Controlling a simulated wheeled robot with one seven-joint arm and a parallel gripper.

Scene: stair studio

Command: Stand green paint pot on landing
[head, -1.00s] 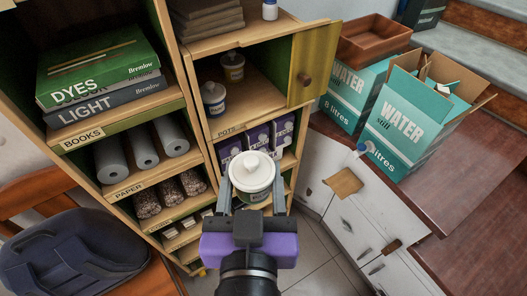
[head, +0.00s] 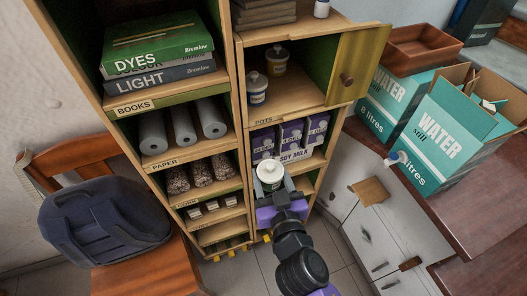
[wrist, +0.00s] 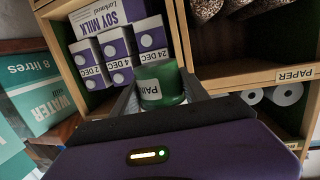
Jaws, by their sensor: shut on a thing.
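The green paint pot (head: 269,177) has a white lid with a knob in the head view. In the wrist view its green body with a white label (wrist: 160,84) shows between the fingers. My gripper (head: 272,186) is shut on the pot and holds it in front of the cupboard, just below the soy milk cartons. The pot looks roughly upright. I cannot tell for sure which surface is the landing; grey stairs show only in the top right corner of the head view.
Two other pots (head: 257,87) (head: 279,60) stand on the shelf marked POTS, its door (head: 359,66) open. Soy milk cartons (head: 291,135) fill the shelf below. Water boxes (head: 447,127) and a brown tray (head: 419,45) stand at right. A chair with a blue backpack (head: 105,219) is at left.

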